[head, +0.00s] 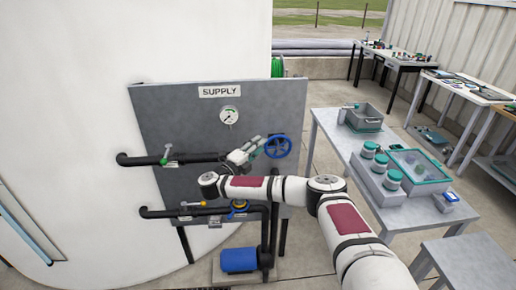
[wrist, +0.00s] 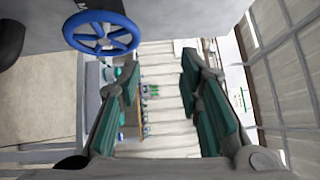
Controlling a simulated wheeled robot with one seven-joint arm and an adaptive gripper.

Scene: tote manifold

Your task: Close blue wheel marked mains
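The blue wheel (head: 278,147) is mounted at the right of the grey supply panel (head: 180,118). The wheel lies outside the fingers, beyond the left one. I cannot tell whether they touch.
A pressure gauge (head: 229,115) sits above, under the SUPPLY sign (head: 220,91). A blue motor-like unit (head: 239,260) stands below. A table (head: 327,121) with containers stands to the right.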

